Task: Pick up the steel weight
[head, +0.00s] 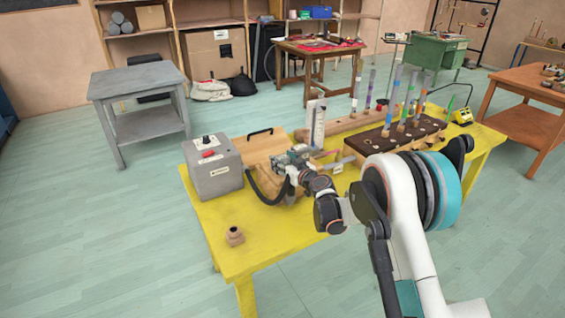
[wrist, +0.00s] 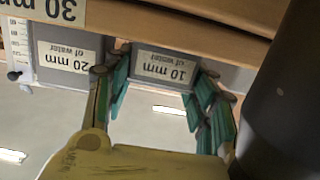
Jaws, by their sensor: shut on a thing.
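My gripper (wrist: 163,92) has its teal-padded fingers on either side of a grey block labelled "10 mm of water" (wrist: 163,66) in the wrist view, and is shut on it. This labelled block looks like the steel weight. A similar grey block labelled "20 mm of water" (wrist: 66,62) is beside it to the left. In the head view my gripper (head: 288,160) is low over the yellow table (head: 262,257), by a light wooden box. My own wrist and arm hide the held block there.
A grey control box (head: 213,168) stands just left of my gripper. A dark rack with upright tubes (head: 405,132) stands to the right. A small brown object (head: 234,236) sits near the front left. The table's front left is mostly clear.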

